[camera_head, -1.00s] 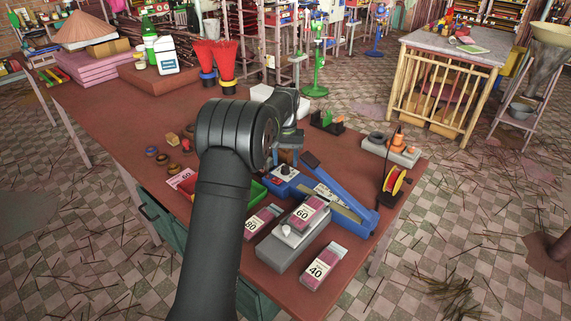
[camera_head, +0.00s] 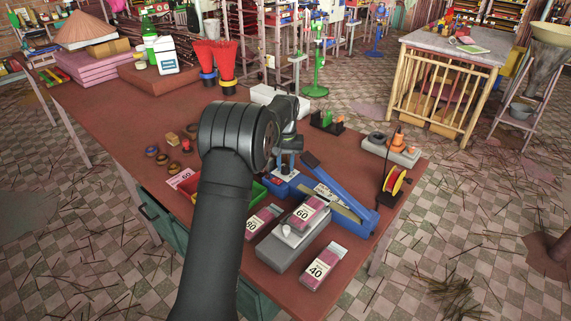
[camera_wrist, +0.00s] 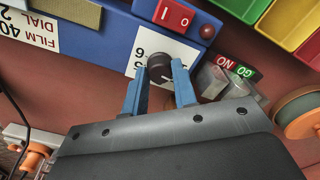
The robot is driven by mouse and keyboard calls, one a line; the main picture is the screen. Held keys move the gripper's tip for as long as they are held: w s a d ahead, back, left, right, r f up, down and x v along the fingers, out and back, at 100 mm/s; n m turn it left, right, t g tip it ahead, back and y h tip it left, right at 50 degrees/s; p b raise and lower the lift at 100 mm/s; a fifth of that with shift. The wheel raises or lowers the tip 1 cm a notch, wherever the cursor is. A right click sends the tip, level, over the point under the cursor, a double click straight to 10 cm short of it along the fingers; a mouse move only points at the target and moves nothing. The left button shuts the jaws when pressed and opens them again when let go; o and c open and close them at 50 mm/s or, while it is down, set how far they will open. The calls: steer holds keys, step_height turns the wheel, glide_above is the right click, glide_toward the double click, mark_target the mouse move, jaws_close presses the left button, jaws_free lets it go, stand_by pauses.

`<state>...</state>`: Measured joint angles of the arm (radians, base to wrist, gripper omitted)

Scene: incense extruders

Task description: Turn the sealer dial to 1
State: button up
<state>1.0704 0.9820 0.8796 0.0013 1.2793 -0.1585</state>
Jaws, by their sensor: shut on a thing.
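The blue sealer (camera_head: 357,213) sits on the table with its long arm slanting down to the right. In the wrist view its blue body (camera_wrist: 100,45) fills the upper left. The black dial knob (camera_wrist: 160,66) stands on a white number plate (camera_wrist: 180,50); the printed digits are upside down and partly covered, so I cannot read the setting. My gripper (camera_wrist: 157,80) has its two blue fingers on either side of the knob, shut on it. In the head view my gripper (camera_head: 284,162) is at the sealer's left end and hides the dial.
A red rocker switch (camera_wrist: 174,15) and a red lamp (camera_wrist: 207,31) are close beside the dial. A grey scale (camera_head: 284,252) with a pack on it stands in front of the sealer. A red-yellow spool (camera_head: 395,182) is to the right. The table's left middle is mostly clear.

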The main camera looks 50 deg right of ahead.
mark_target(286, 167)
steer(key=n, duration=0.3)
steer(key=shift+n, duration=0.3)
steer(key=o, duration=1)
step_height(286, 167, up, 17)
steer(key=shift+r, duration=0.2)
stand_by(0.3)
